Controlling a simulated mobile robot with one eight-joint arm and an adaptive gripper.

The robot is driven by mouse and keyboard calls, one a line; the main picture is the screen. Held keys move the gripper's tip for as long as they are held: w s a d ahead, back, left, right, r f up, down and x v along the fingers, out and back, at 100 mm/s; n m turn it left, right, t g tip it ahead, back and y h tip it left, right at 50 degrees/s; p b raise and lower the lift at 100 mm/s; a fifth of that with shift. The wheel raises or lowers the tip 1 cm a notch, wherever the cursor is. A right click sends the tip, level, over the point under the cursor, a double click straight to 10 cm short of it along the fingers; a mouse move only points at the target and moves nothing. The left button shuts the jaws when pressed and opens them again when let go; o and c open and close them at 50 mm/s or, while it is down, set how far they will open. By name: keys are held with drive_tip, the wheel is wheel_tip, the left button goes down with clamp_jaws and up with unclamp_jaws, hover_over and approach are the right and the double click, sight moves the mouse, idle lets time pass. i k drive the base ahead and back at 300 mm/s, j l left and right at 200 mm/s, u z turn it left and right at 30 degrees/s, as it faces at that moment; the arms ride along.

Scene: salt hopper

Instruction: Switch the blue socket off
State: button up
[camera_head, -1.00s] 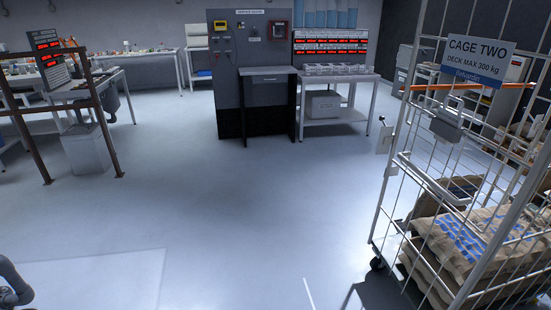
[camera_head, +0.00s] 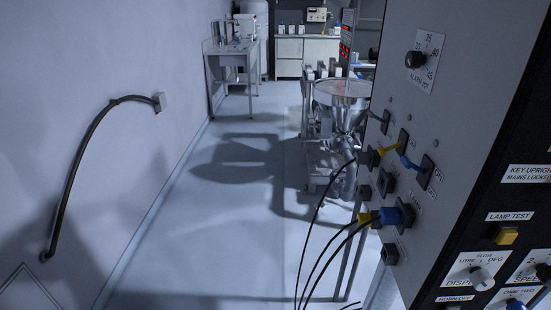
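A blue socket or plug (camera_head: 399,216) sits low on the side face of a grey control panel (camera_head: 458,75) at the right in the head view. A black cable hangs from it. Above it, a blue switch lever (camera_head: 410,164) projects from a dark switch plate (camera_head: 427,172). An "ON" mark seems to show beside that plate; I cannot tell the lever's position for sure. A yellow lever (camera_head: 389,150) is to its left, and a yellow socket or plug (camera_head: 366,218) is left of the blue one. My gripper is not in view.
A dial (camera_head: 414,60) marked with numbers is higher on the panel. A yellow lamp-test button (camera_head: 506,236) is on its black front face. A steel hopper (camera_head: 342,100) stands behind the panel. Black cables (camera_head: 320,215) hang down to the floor. The floor at left centre is clear.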

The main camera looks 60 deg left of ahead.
sight(408, 164)
drive_tip(key=u, duration=1.55)
